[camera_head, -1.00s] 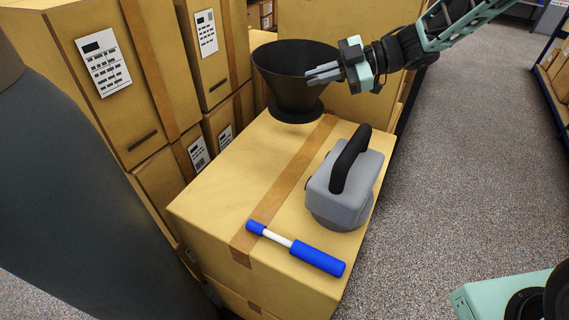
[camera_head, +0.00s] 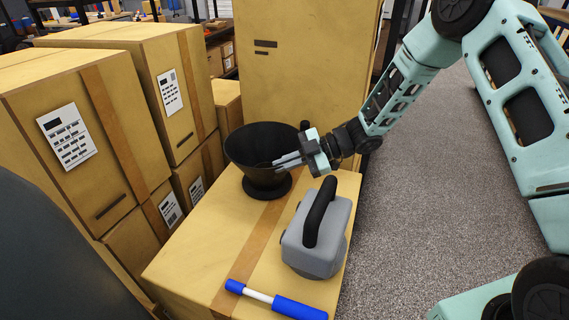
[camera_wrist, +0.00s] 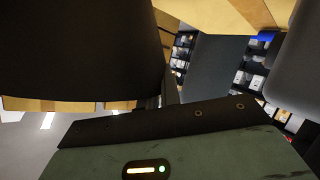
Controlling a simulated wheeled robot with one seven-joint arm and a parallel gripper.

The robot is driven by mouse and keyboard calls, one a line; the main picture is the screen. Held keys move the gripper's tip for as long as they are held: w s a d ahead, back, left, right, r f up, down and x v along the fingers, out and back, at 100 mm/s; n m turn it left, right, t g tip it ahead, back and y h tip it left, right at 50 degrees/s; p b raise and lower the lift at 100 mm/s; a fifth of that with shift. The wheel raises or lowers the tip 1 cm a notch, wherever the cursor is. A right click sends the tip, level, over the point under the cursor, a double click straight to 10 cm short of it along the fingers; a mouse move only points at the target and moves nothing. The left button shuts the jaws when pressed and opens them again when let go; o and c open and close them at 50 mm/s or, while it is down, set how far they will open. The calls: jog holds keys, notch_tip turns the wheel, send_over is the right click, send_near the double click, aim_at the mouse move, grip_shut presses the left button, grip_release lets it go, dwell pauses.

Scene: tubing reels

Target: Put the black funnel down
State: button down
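The black funnel (camera_head: 247,158) is upright, wide mouth up, over the far end of the cardboard box (camera_head: 190,266). Its round foot is at or just above the box top; I cannot tell whether they touch. My gripper (camera_head: 275,161) reaches in from the right, its fingers at the funnel's near right rim, and appears shut on the rim wall. In the wrist view the dark funnel (camera_wrist: 85,45) fills the upper left; the fingertips are not clear there.
A grey device (camera_head: 312,243) with a black handle stands on the box in front of the funnel. A blue and white tool (camera_head: 258,296) lies at the near edge. Labelled boxes (camera_head: 90,150) are stacked at left. A tall carton (camera_head: 300,70) stands behind. Open floor (camera_head: 410,200) is at right.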

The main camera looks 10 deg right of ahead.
jog(key=shift+f, duration=0.15)
jog(key=shift+f, duration=0.15)
jog(key=c, duration=1.6)
grip_release()
